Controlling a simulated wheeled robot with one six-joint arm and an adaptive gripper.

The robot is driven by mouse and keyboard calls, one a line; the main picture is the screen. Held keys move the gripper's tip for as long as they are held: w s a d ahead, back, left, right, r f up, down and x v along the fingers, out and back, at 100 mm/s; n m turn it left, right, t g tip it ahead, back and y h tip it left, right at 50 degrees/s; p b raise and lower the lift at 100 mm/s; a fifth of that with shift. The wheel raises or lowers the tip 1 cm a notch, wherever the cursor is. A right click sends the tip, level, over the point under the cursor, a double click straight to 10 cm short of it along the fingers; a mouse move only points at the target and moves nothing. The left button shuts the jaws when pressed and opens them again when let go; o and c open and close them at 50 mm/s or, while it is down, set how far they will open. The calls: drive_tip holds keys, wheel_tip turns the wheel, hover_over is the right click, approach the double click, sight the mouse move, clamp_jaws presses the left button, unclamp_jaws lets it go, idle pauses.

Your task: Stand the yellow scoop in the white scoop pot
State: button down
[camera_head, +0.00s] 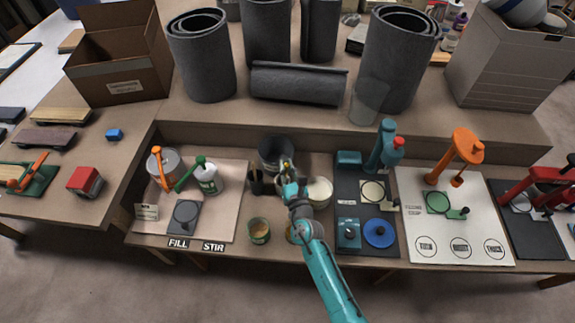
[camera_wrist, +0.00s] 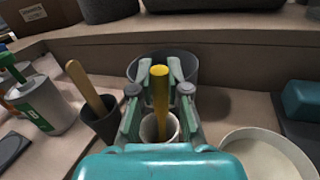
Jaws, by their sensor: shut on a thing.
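The yellow scoop (camera_wrist: 159,88) stands upright between my fingertips, its handle gripped and its lower end inside the white scoop pot (camera_wrist: 173,130) in the wrist view. My gripper (camera_wrist: 159,78) is shut on the scoop handle, directly above the pot. In the head view my gripper (camera_head: 287,178) is over the middle of the bench, and a bit of the yellow scoop (camera_head: 286,164) shows at its tip. The scoop's lower end is mostly hidden by the pot wall and my gripper, so I cannot tell whether it touches the bottom.
A dark pot with a wooden stick (camera_wrist: 101,125) stands just left. A dark grey bucket (camera_wrist: 136,67) is close behind. A wide pale bowl (camera_wrist: 232,145) is at right. A green-labelled can (camera_head: 207,178) stands further left, and a small tub (camera_head: 259,231) in front.

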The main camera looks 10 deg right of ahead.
idle(0.3)
drive_tip(key=shift+c, duration=1.3)
unclamp_jaws()
drive_tip(key=shift+s, duration=0.1)
